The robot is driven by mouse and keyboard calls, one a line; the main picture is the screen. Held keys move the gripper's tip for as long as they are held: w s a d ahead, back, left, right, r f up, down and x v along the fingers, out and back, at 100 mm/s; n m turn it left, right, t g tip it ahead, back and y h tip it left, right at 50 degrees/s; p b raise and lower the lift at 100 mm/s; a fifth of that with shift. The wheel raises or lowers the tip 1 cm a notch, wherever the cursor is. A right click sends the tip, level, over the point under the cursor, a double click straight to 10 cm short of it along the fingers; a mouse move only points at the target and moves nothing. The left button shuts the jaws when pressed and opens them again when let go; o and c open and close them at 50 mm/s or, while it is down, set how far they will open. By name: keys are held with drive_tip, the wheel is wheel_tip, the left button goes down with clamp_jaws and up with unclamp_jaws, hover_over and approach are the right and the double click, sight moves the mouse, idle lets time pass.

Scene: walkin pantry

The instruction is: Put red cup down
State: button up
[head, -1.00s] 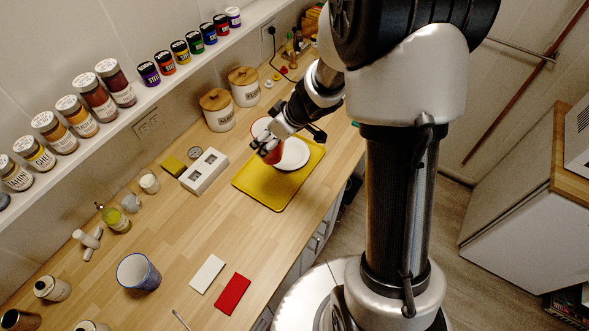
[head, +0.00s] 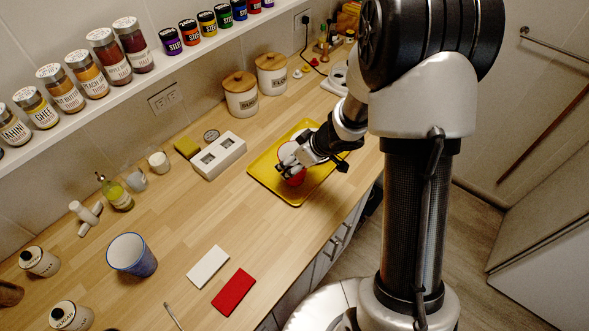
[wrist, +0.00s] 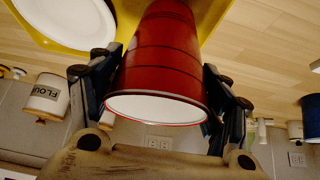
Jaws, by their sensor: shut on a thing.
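The red cup (wrist: 165,60) is between my gripper's fingers in the wrist view, its white-lined mouth toward the camera. In the head view a small part of the red cup (head: 296,179) shows below my gripper (head: 288,172), over the yellow tray (head: 262,172). My gripper (wrist: 160,95) is shut on the cup's sides. A white plate (wrist: 65,18) lies on the tray beside the cup; in the head view my gripper partly covers it.
A white block with two openings (head: 219,158) stands left of the tray. Two lidded canisters (head: 240,100) stand behind it. A blue-rimmed cup (head: 133,255), a white card (head: 208,267) and a red card (head: 233,292) are nearer. Bare wooden counter (head: 190,220) lies between.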

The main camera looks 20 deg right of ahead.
wheel_tip(320, 180, down, 3)
drive_tip(key=shift+b, duration=0.75)
drive_tip(key=shift+r, duration=0.1)
drive_tip(key=shift+o, duration=1.3)
drive_tip(key=o, duration=0.5)
